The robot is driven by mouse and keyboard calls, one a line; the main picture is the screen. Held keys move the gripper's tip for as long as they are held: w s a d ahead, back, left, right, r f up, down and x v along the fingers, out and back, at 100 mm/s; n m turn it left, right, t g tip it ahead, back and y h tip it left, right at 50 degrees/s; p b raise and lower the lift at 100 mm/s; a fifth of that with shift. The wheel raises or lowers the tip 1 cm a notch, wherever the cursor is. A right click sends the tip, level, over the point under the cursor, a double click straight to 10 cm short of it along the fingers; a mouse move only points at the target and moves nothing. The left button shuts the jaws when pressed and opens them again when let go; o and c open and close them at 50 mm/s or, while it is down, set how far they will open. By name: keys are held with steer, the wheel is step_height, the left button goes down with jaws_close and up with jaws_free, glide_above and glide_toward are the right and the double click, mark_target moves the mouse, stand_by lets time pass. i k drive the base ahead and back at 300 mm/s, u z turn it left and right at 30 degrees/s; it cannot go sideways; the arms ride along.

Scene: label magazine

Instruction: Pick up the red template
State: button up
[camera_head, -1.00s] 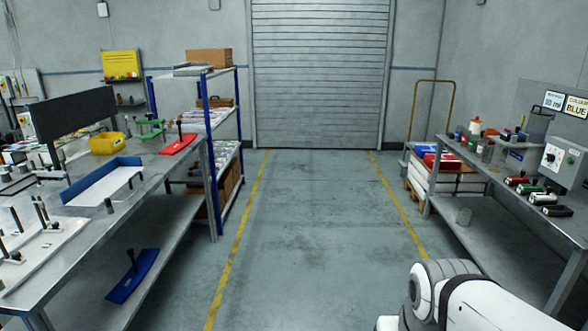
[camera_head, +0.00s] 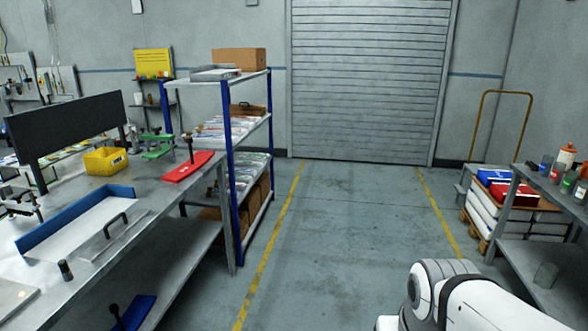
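The red template (camera_head: 187,167) is a flat red plate with an upright black knob. It lies on the far right end of the left workbench (camera_head: 150,207), near the bench edge. A green template (camera_head: 157,148) with a dark knob stands just left of it. A blue template (camera_head: 134,314) with a dark knob lies on the lower shelf of the same bench, cut by the bottom edge. My gripper is not in view; only part of my white arm shows at the lower right, well apart from the red template.
A blue-posted shelf rack (camera_head: 235,170) stands just behind the bench end. A yellow bin (camera_head: 105,160) and a blue-edged tray (camera_head: 75,225) are on the bench. The floor aisle (camera_head: 345,230) between yellow lines is clear. A second bench (camera_head: 535,190) stands at right.

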mark_target(200, 159)
steer(key=u, duration=0.2)
steer(key=i, duration=1.6)
steer(key=u, duration=0.6)
steer(key=i, duration=2.5)
steer(key=u, duration=0.35)
